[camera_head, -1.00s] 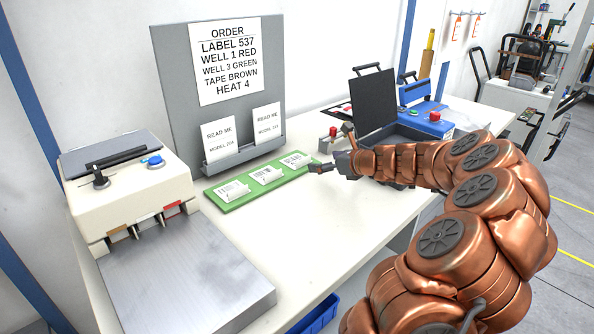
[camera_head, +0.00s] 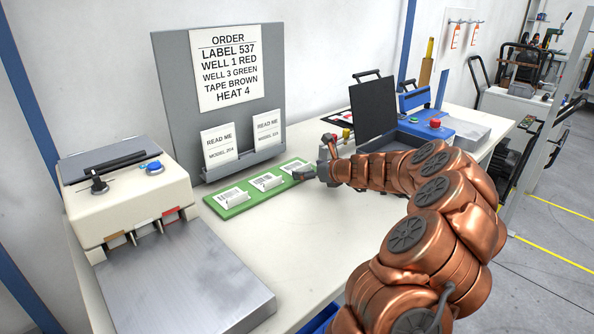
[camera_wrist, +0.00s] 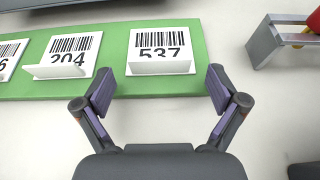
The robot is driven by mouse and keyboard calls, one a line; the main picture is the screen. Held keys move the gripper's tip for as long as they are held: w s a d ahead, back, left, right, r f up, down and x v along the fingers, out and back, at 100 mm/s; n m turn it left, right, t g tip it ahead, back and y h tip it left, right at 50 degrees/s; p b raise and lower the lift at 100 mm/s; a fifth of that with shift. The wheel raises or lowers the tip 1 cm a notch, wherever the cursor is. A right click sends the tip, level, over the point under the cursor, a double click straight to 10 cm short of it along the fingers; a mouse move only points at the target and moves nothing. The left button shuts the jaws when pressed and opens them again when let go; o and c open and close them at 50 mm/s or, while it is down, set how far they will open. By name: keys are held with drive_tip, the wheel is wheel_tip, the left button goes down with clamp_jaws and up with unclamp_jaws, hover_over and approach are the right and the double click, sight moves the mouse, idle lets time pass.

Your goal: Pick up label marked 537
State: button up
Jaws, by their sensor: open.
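The label marked 537 (camera_wrist: 161,44) stands at the right end of the green tray (camera_wrist: 119,83) in the wrist view. It is a white card with a barcode and a white lip along its lower edge. My gripper (camera_wrist: 161,88) is open and empty, its two fingertips on either side of the label's near edge. In the head view my gripper (camera_head: 308,176) is at the right end of the green tray (camera_head: 238,206) and partly hides that label. The label marked 204 (camera_wrist: 70,54) is just left, and another label (camera_wrist: 10,52) is cut off at the left edge.
An order board (camera_head: 180,85) reading LABEL 537 stands behind the tray with two READ ME cards. A cream machine (camera_head: 125,195) with a metal plate (camera_head: 185,280) is at left. A grey metal piece (camera_wrist: 264,42) lies right of the tray. The table in front is clear.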

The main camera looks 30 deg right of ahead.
drive_tip(key=shift+c, duration=0.2)
drive_tip(key=c, duration=0.9)
